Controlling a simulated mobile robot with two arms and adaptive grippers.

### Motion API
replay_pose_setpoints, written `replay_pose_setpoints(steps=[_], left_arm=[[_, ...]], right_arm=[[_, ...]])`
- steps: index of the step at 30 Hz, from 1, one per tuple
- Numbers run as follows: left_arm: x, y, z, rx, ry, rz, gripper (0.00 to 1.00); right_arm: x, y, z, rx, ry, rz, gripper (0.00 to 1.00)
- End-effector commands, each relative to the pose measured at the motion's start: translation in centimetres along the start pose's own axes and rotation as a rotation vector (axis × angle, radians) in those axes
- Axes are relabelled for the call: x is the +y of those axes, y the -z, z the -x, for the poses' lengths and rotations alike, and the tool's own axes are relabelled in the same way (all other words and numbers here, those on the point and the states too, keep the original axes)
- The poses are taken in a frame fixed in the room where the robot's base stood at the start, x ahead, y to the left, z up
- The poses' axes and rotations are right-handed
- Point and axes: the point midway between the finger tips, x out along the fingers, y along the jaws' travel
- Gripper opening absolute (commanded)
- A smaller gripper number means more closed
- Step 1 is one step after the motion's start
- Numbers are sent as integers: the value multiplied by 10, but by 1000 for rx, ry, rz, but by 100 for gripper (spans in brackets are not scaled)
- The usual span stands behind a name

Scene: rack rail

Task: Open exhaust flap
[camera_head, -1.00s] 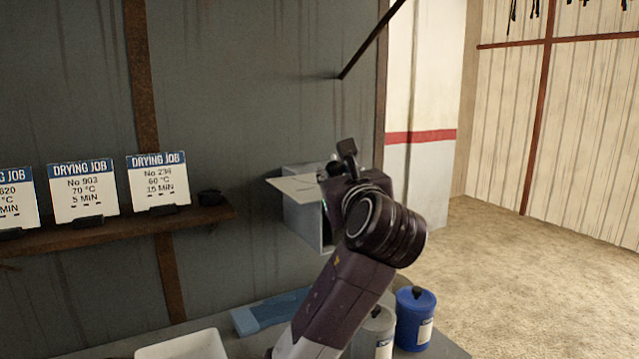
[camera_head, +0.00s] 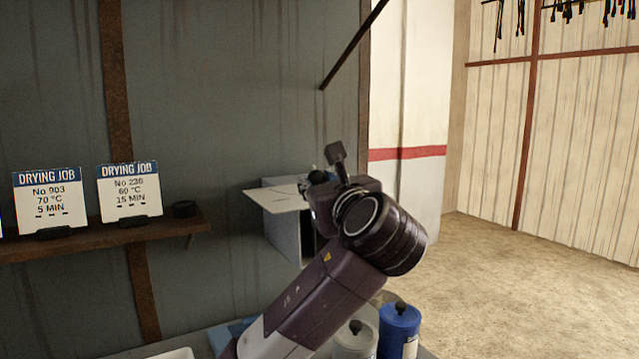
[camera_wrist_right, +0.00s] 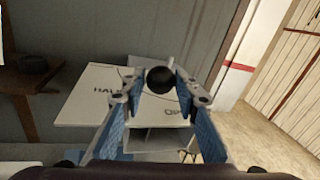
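A grey box (camera_head: 286,234) is fixed to the wall in the head view, with a white plate (camera_head: 275,198) on its top. In the right wrist view the plate (camera_wrist_right: 88,98) shows printed words, partly hidden by the fingers; "HA…" and "OP…" can be read. A round black knob (camera_wrist_right: 160,79) shows between the fingertips of my right gripper (camera_wrist_right: 159,88). The fingers stand apart on either side of the knob, with a narrow gap showing; contact is not clear. My left gripper is not in view.
A brown shelf (camera_head: 75,241) with drying job cards (camera_head: 129,191) and a small dark object (camera_head: 185,209) is at the left. A blue canister (camera_head: 399,329) and a grey-lidded canister (camera_head: 356,340) stand below my right arm. Open floor (camera_head: 510,280) lies at the right.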

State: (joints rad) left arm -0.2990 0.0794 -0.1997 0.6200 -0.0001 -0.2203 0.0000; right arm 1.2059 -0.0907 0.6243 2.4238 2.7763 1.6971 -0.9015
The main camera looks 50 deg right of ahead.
Motion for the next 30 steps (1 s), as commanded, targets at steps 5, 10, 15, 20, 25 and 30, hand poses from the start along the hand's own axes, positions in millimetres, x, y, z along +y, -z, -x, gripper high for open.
replay_pose_setpoints(steps=[5,10,15,20,25,30], left_arm=[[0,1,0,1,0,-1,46],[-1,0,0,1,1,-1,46],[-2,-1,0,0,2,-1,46],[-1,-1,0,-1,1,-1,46],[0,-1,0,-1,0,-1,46],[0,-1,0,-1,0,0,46]], right_arm=[[0,0,0,1,0,0,44],[0,0,0,2,1,-1,44],[-2,-8,0,0,1,-1,44],[-7,-32,0,-3,2,-1,44],[-12,-62,0,-1,1,-1,44],[-16,-85,0,0,0,-2,44]])
